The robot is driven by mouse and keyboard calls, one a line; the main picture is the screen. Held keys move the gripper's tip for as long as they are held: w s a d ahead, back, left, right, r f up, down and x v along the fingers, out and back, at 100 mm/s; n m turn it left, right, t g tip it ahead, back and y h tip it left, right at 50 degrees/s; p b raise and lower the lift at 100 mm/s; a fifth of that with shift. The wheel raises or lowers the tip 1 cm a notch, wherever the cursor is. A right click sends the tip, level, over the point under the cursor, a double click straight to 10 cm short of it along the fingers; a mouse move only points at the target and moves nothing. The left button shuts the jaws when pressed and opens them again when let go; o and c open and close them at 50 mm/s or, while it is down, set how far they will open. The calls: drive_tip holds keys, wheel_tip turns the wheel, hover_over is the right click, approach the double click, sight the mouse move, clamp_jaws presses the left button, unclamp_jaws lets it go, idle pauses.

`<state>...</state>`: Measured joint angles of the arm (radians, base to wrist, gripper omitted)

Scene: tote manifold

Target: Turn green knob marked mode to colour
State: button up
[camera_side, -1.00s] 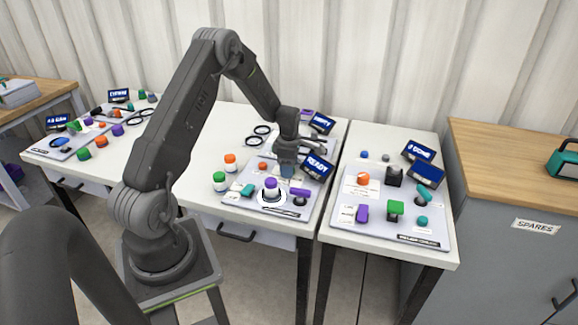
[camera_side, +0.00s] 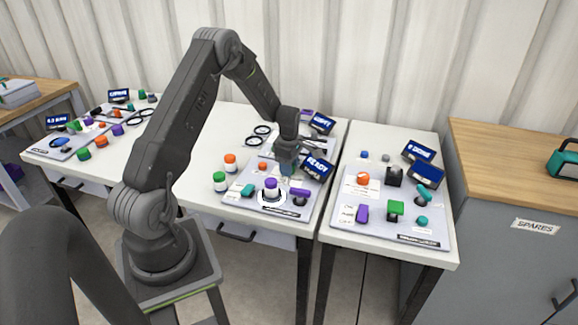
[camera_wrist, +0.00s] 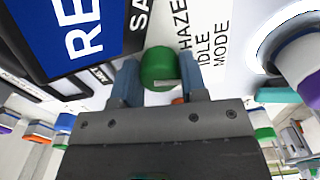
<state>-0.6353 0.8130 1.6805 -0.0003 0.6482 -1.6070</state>
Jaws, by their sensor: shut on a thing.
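The green knob (camera_wrist: 160,68) is round and sits between the two blue fingers of my gripper (camera_wrist: 158,84) in the wrist view. The fingers touch its sides. Printed words including "HAZE", "IDLE" and "MODE" run beside the knob on the panel. In the side view my gripper (camera_side: 288,170) points down over the panel (camera_side: 245,205) on the middle table, just left of the "READY" screen (camera_side: 317,166). The green knob is hidden there behind the gripper. The direction the knob points cannot be made out.
Orange and green-capped bottles (camera_side: 230,163) stand left of the panel. Another panel (camera_side: 390,240) with coloured controls lies on the right table.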

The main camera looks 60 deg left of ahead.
drive_tip(key=m, duration=0.4)
drive_tip(key=shift+m, duration=0.4)
idle(0.4)
drive_tip(key=o, duration=0.9)
drive_tip(key=shift+r, duration=0.1)
wheel_tip(320, 180, up, 14)
drive_tip(key=shift+f, duration=0.15)
